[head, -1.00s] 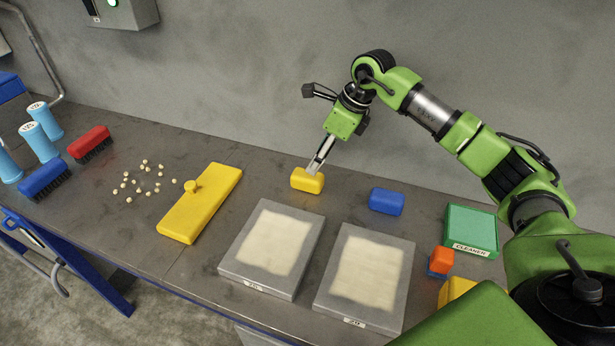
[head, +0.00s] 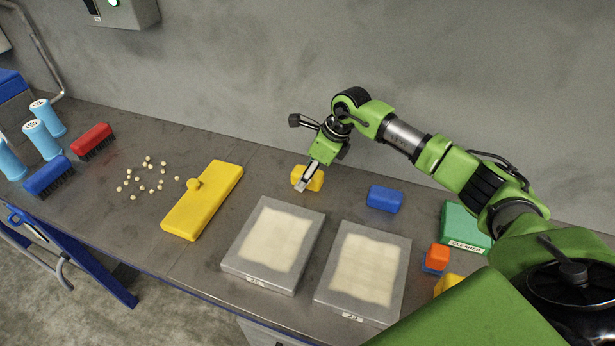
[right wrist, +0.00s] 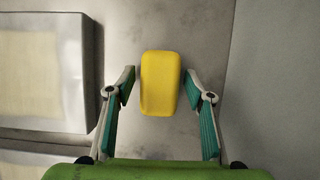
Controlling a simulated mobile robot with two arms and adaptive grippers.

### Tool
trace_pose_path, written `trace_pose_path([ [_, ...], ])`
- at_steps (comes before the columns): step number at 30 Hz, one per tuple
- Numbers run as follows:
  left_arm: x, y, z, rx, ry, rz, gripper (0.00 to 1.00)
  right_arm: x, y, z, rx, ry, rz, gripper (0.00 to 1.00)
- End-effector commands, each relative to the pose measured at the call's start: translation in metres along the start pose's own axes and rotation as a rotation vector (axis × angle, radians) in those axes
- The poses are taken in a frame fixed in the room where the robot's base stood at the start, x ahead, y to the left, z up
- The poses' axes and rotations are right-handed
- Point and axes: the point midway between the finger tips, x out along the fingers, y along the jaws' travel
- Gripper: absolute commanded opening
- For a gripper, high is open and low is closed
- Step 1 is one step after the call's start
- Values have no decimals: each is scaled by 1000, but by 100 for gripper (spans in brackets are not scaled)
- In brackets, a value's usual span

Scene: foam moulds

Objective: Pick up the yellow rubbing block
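The yellow rubbing block (head: 315,180) lies on the grey bench behind the two moulds, partly hidden by my right gripper (head: 303,186) in the head view. In the right wrist view the yellow rubbing block (right wrist: 160,83) lies between the tips of my open right gripper (right wrist: 162,92). Both fingers stand apart from the block, with a gap on each side. My left gripper is not in view.
Two grey moulds (head: 232,262) with pale filling lie in front. A blue block (head: 385,199) lies to the right. A yellow float (head: 207,207), pale pellets, brushes and blue shakers stand left. A green cleaner box (head: 465,222) is right. The wall is close behind.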

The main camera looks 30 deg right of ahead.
Motion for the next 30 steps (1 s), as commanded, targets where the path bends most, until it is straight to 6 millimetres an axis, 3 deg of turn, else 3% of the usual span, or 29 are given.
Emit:
trace_pose_path([
  [1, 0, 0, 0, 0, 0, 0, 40, 0, 0, 0, 0, 0, 0, 31],
  [3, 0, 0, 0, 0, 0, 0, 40, 0, 0, 0, 0, 0, 0, 13],
  [4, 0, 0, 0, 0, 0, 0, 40, 0, 0, 0, 0, 0, 0, 10],
  [18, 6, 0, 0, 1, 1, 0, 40, -8, 0, 4, 0, -3, -1, 10],
  [23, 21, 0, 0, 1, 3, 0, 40, -29, -1, 13, -3, -6, -5, 10],
  [30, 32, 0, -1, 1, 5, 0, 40, -79, 34, 11, -5, -4, -5, 10],
])
